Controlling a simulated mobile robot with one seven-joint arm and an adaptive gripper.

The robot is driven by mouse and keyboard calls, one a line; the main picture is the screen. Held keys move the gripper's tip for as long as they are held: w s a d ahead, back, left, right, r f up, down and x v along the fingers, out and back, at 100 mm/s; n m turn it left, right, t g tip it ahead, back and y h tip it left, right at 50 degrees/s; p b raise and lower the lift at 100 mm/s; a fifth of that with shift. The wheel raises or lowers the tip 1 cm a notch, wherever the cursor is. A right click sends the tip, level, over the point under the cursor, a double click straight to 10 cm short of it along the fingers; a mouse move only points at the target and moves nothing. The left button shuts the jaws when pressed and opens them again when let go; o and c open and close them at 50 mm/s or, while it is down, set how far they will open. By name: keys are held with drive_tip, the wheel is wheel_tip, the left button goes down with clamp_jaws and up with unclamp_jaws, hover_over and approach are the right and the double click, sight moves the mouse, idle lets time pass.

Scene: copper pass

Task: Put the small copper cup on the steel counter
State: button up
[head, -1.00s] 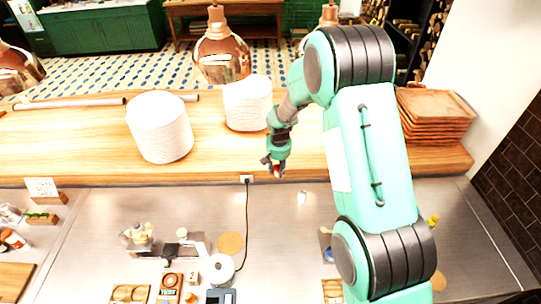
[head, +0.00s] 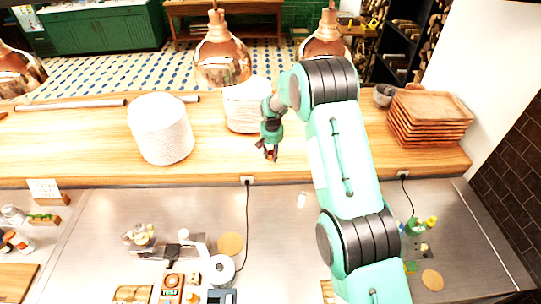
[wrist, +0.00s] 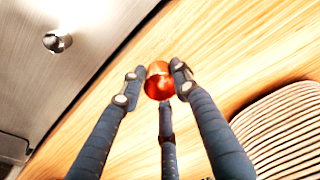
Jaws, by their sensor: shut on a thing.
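The small copper cup (wrist: 158,84) shows in the wrist view between the fingertips of my gripper (wrist: 158,78), which is shut on it. In the head view my gripper (head: 267,154) is over the wooden shelf, near its front edge; the cup is mostly hidden there by the fingers. I cannot tell whether the cup is lifted clear of the wood. The steel counter (head: 280,245) lies in front of and below the shelf; it also shows at the left of the wrist view (wrist: 40,90).
White plate stacks (head: 160,130) stand on the wooden shelf (head: 80,150) left of and behind my gripper. Copper lamps (head: 222,62) hang above. A small shiny item (head: 301,200) sits on the counter; around it is bare steel. Scales and boards crowd the counter's left front.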

drive_tip(key=shift+w+a, duration=0.1)
drive_tip(key=shift+w, duration=0.25)
drive_tip(key=shift+w+a+f, duration=0.1)
drive_tip(key=shift+w+a, duration=0.05)
drive_tip(key=shift+w, duration=0.75)
drive_tip(key=shift+f+p, duration=0.45)
drive_tip(key=shift+f, duration=1.1)
drive_tip(key=shift+f, duration=0.2)
drive_tip(key=o, duration=1.2)
drive_tip(key=shift+c, duration=0.2)
drive_tip(key=shift+r+p, duration=0.15)
drive_tip(key=shift+p, duration=0.15)
